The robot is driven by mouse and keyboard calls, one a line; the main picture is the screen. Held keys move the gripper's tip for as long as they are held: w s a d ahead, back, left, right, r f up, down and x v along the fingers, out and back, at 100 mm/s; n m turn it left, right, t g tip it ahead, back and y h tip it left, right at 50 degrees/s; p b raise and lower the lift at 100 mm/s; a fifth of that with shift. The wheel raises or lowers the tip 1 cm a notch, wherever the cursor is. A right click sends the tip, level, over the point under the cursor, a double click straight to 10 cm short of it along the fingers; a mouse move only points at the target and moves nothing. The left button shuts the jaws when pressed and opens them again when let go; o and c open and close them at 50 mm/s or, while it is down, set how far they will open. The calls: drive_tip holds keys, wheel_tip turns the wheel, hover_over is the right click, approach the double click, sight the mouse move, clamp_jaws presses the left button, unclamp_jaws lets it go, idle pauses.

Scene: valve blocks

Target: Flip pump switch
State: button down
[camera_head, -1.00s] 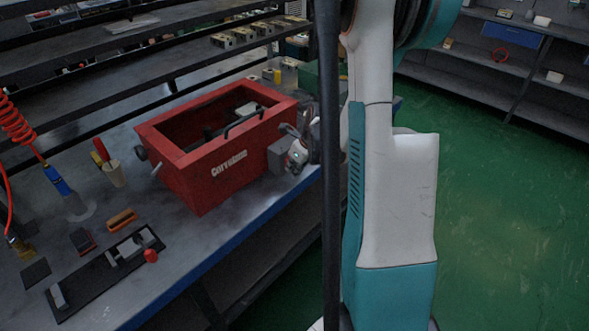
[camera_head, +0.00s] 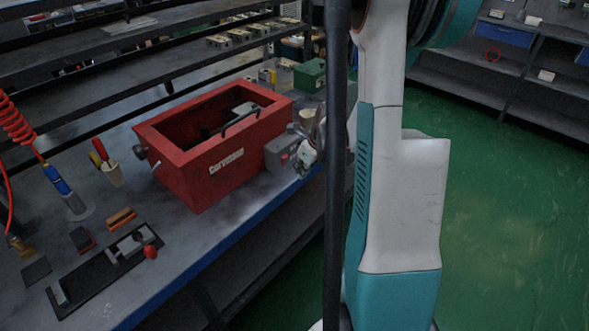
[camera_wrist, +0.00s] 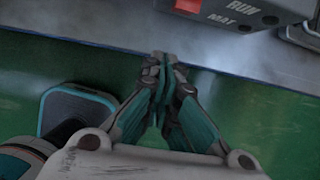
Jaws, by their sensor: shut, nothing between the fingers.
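The pump's grey control box (camera_head: 280,151) sits at the right end of the red tank (camera_head: 212,148) on the workbench. A small red switch (camera_head: 284,158) shows on its front face. In the wrist view the grey box (camera_wrist: 245,9) is at the top edge, with the red switch (camera_wrist: 187,5) partly cut off and the lettering "RUN" and "MAT" beside it. My gripper (camera_wrist: 165,60) is shut and empty, its tips below the box and apart from it in the picture. In the head view my gripper (camera_head: 309,153) is just right of the box, partly hidden by a dark pole.
The workbench (camera_head: 245,212) has a blue front edge, with green floor beyond. A black tray of parts (camera_head: 105,270), a red-handled tool in a cup (camera_head: 108,168) and a coiled red hose (camera_head: 14,122) are on the left. A green box (camera_head: 309,75) stands behind the pump.

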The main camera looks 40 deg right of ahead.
drive_tip(key=s+r+p, duration=0.3)
drive_tip(key=s+r, duration=0.3)
drive_tip(key=shift+s+d+r, duration=0.25)
drive_tip(key=shift+s+r, duration=0.1)
drive_tip(key=shift+r, duration=0.05)
